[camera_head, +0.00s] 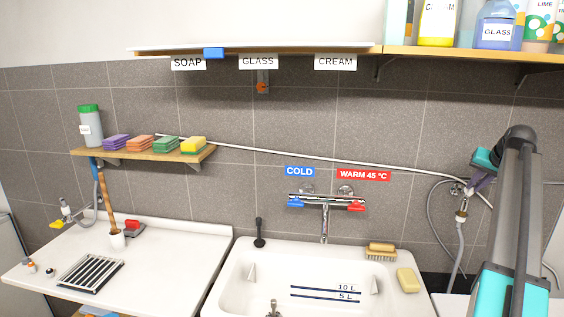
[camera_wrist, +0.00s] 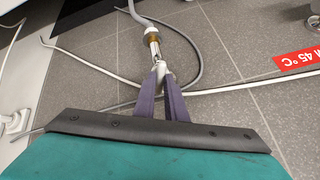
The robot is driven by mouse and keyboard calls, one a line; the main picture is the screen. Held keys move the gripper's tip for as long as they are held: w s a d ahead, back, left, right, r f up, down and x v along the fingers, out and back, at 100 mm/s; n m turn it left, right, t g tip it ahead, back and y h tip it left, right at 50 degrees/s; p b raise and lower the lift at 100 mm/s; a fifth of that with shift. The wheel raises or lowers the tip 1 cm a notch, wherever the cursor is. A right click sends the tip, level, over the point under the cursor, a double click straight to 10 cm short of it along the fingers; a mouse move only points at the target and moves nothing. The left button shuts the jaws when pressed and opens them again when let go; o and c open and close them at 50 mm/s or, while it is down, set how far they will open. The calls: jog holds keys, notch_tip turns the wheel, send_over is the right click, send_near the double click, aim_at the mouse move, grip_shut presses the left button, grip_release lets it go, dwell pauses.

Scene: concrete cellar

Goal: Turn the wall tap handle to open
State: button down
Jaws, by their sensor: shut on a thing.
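A small metal wall tap (camera_head: 462,203) is at the right of the head view, with a grey hose hanging from it. In the wrist view the tap body (camera_wrist: 153,38) has a brass-coloured ring near the hose. My gripper (camera_head: 469,188) is at this tap, partly hidden by my arm in the head view. In the wrist view the purple fingers of my gripper (camera_wrist: 163,84) are closed on the pale tap handle (camera_wrist: 161,70). Most of the handle is hidden between the fingers, and its turn angle cannot be told.
A mixer tap (camera_head: 325,202) with blue and red handles is above the white sink (camera_head: 240,270). A pale pipe (camera_head: 320,160) runs along the tiled wall to the gripped tap. A brush (camera_head: 381,251) and soap (camera_head: 407,280) lie on the sink's right edge. A bottle shelf (camera_head: 460,54) overhangs the right side.

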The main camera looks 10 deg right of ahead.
jog(key=shift+n, duration=0.4)
jog(key=n+b, duration=0.1)
jog(key=n, duration=0.3)
jog(key=c, duration=1.7)
grip_release()
jog(key=shift+s+r, duration=0.1)
jog(key=p+v, duration=0.2)
jog(key=v, duration=0.4)
jog(key=shift+s+r+p, duration=0.25)
jog(key=shift+r+p, duration=0.1)
jog(key=shift+p, duration=0.05)
